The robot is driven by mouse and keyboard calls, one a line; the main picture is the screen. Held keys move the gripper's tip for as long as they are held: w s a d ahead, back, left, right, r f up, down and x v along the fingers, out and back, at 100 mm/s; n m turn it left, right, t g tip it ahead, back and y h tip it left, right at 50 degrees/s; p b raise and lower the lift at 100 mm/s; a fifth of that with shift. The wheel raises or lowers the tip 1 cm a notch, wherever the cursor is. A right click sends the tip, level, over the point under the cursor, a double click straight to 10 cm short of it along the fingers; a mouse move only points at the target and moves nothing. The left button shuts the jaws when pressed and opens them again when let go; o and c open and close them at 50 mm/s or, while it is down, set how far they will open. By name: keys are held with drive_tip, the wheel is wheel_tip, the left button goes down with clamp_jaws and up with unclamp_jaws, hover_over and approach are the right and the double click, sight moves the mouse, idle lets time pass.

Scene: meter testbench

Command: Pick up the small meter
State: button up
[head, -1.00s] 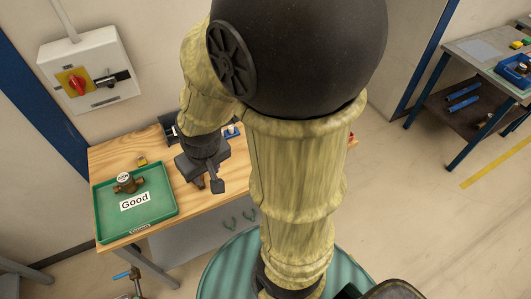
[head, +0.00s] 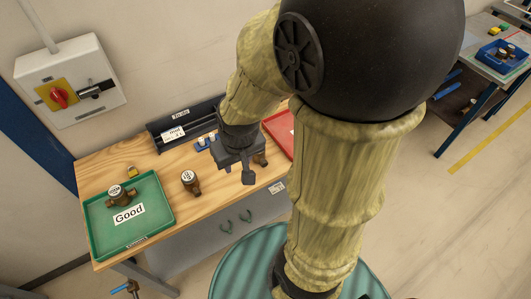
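A small round-faced meter (head: 190,182) with a brass body stands on the wooden bench, right of the green tray. Another meter (head: 120,194) with brass pipe ends lies in the green tray labelled "Good" (head: 160,216). A brass piece (head: 261,160), perhaps a third meter, shows partly behind my gripper. My gripper (head: 241,174) points down over the bench, right of the standing meter and apart from it. One finger shows clearly; the other is hard to make out, so its opening is unclear.
A black rack (head: 172,134) stands against the wall behind small blue-and-white items (head: 205,142). A red tray (head: 281,130) is partly hidden by my arm. A small yellow block (head: 132,171) sits behind the green tray. Bare wood (head: 215,190) surrounds the standing meter.

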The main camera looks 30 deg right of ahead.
drive_tip(key=o, duration=0.6)
drive_tip(key=shift+f, duration=0.2)
drive_tip(key=shift+c, duration=0.2)
drive_tip(key=shift+o, duration=1.4)
wheel_tip(320, 180, down, 9)
drive_tip(key=s+n+g+h+b, duration=0.2)
drive_tip(key=n+g+b, duration=0.1)
drive_tip(key=shift+n, duration=0.4)
drive_tip(key=d+f+n+g+h+b, duration=0.2)
drive_tip(key=d+f+n+h+b, duration=0.3)
drive_tip(key=f, duration=0.4)
drive_tip(key=w+a+f+n+t+h+b, duration=0.1)
drive_tip(key=w+f+n+t+h+b, duration=0.1)
drive_tip(key=w+n+t, duration=0.2)
drive_tip(key=w+a+f+n+t+h+b, duration=0.2)
drive_tip(key=w+f+n+t+h, duration=0.1)
drive_tip(key=n, duration=0.3)
drive_tip(key=w+a+f+n+t+h+b, duration=0.1)
drive_tip(key=w+f+n+t+h+b, duration=0.1)
drive_tip(key=w+n+t, duration=0.3)
drive_tip(key=shift+a+f+n+h, duration=0.35)
drive_tip(key=shift+n+h, duration=0.05)
drive_tip(key=shift+h, duration=0.1)
